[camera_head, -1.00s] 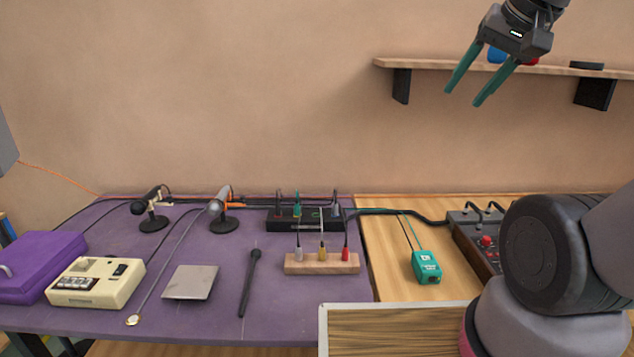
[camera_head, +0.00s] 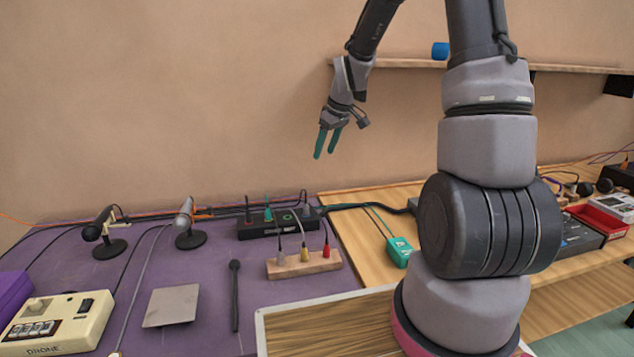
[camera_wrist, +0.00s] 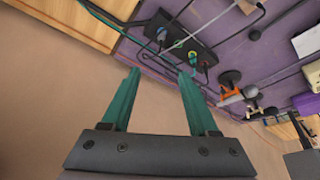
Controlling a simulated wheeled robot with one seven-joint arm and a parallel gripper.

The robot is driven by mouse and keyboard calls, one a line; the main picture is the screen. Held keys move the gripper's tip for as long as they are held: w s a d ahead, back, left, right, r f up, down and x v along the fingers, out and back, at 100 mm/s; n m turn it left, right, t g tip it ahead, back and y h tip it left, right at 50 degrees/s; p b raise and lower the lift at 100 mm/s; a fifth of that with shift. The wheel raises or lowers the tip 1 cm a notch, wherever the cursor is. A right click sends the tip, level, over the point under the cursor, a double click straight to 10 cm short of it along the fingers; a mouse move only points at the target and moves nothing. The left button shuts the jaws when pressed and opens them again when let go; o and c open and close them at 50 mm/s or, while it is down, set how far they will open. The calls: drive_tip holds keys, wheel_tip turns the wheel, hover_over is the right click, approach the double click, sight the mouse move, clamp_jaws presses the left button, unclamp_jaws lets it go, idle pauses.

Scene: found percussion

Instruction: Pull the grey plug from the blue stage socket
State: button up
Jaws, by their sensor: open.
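A black stage box (camera_head: 280,229) stands at the back of the purple table, with several plugs and cables along its top. A grey plug (camera_head: 307,209) stands upright at its right end; the socket beneath is hidden. In the wrist view the box (camera_wrist: 182,38) shows upper middle, with a small bluish socket or plug (camera_wrist: 162,34) at its left end. A teal plug (camera_head: 268,214) and a dark reddish plug (camera_head: 248,217) are in the box too. My gripper (camera_head: 325,155) is open and empty, pointing down, above and slightly right of the box, apart from it.
A wooden block (camera_head: 304,268) with grey, yellow and red plugs stands in front of the box. Two microphones (camera_head: 187,236) stand to the left. A teal device (camera_head: 399,251) lies to the right. A wall shelf (camera_head: 400,66) is above. Cables run behind the box.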

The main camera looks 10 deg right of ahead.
sight(307, 204)
drive_tip(key=w+a+f+n, duration=0.1)
drive_tip(key=w+f, duration=0.1)
drive_tip(key=f, duration=0.5)
drive_tip(key=w+a+f, duration=0.1)
drive_tip(key=w+f, duration=0.2)
drive_tip(key=f, duration=0.5)
drive_tip(key=w+a+f+n+y, duration=0.1)
drive_tip(key=w+a+f, duration=0.1)
drive_tip(key=f, duration=0.5)
drive_tip(key=shift+w+f+n+g, duration=0.2)
drive_tip(key=shift+n+g, duration=0.1)
clamp_jaws()
drive_tip(key=shift+r, duration=0.3)
drive_tip(key=shift+r, duration=0.75)
drive_tip(key=shift+r, duration=0.15)
drive_tip(key=shift+r, duration=1.4)
